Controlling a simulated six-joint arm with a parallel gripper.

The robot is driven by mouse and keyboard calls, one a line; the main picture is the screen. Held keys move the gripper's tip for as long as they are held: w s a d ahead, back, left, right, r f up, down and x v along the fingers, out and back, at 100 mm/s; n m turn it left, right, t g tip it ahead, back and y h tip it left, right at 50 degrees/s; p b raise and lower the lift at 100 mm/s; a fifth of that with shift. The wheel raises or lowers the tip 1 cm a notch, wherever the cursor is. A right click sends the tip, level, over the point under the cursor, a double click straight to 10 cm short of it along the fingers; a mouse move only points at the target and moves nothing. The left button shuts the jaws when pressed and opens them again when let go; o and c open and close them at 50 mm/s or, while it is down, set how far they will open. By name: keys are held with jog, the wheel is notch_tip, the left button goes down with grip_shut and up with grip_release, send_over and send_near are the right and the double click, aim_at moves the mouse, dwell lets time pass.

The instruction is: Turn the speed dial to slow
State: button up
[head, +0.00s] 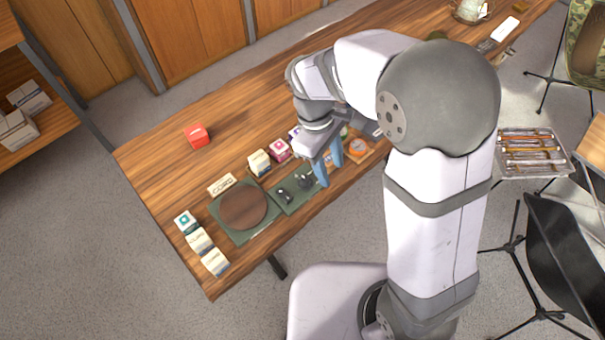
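A green unit (227,229) with a round brown wooden disc (243,205) lies near the left end of the wooden table. A smaller green panel (291,208) to its right bears small black controls (305,182). Which of these is the speed dial, and any markings or setting, are too small to tell. My gripper (328,164) points down, with its two blue fingers apart, at the right end of this panel. Nothing shows between the fingers. Whether a fingertip touches the panel cannot be told, and my arm hides part of the table behind.
Small boxes (259,162) stand just behind the panel, and white boxes (200,241) line the table's left edge. A "CORD" sign (221,185) stands behind the disc. A red box (197,135) sits farther back. An orange round item (357,147) lies right of my gripper.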

aim_at(305, 179)
jog(key=w+a+f+n+t+h, duration=0.1)
jog(key=w+a+f+n+h, duration=0.1)
jog(key=a+n, duration=0.55)
jog(key=shift+m, duration=0.55)
jog(key=shift+a+f+p+x, duration=0.1)
jog(key=shift+a+p+x, duration=0.15)
jog(key=shift+x, duration=0.85)
jog(key=shift+a+f+p+x, duration=0.1)
jog(key=shift+a+p+x, duration=0.2)
jog(key=shift+x, duration=0.8)
jog(key=shift+a+f+p+x, duration=0.1)
jog(key=shift+a+p+x, duration=0.15)
jog(key=shift+x, duration=0.85)
jog(key=shift+w, duration=0.15)
grip_shut()
